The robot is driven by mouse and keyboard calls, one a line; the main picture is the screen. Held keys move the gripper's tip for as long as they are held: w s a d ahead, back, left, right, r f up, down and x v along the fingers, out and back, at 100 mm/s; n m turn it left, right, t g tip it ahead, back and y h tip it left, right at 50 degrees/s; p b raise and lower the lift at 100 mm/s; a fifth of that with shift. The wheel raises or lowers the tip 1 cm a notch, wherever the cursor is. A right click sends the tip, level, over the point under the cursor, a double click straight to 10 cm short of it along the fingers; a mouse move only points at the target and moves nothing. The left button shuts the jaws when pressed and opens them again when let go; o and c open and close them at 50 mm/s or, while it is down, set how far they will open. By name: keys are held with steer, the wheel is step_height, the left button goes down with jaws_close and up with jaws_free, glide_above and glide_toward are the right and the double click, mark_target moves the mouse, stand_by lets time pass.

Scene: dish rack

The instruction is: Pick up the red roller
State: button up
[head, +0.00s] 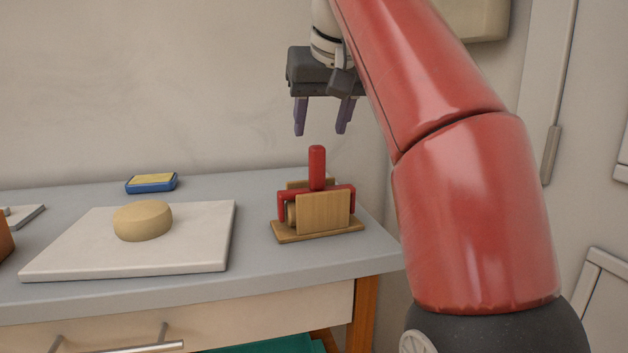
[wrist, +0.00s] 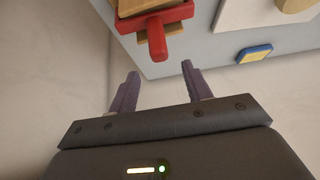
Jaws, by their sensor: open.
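The red roller (head: 317,168) has an upright red handle and a red frame. It sits in a wooden holder (head: 323,214) near the right end of the counter; part of its drum shows behind the holder's front wall. My gripper (head: 320,132) is open and empty, above the roller's handle, with its purple fingers pointing down. In the wrist view, the red roller (wrist: 157,40) shows beyond the fingertips, with its handle end toward the gap between them. The open gripper (wrist: 159,70) touches nothing there.
A pale board (head: 75,255) with a round dough piece (head: 142,220) lies left of the holder. A blue and yellow sponge-like block (head: 152,183) lies at the back. The wall is behind the counter (head: 300,262), whose right edge is close to the holder.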

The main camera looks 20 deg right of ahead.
mark_target(319, 147)
steer(key=shift+w+f, duration=0.25)
steer(key=shift+f, duration=0.35)
steer(key=f+b, duration=0.1)
steer(key=f, duration=0.1)
steer(key=w+f+b, duration=0.1)
steer(key=f, duration=0.1)
steer(key=shift+f, duration=0.2)
steer(key=shift+w+f, duration=0.35)
steer(key=shift+w, duration=0.05)
jaws_close()
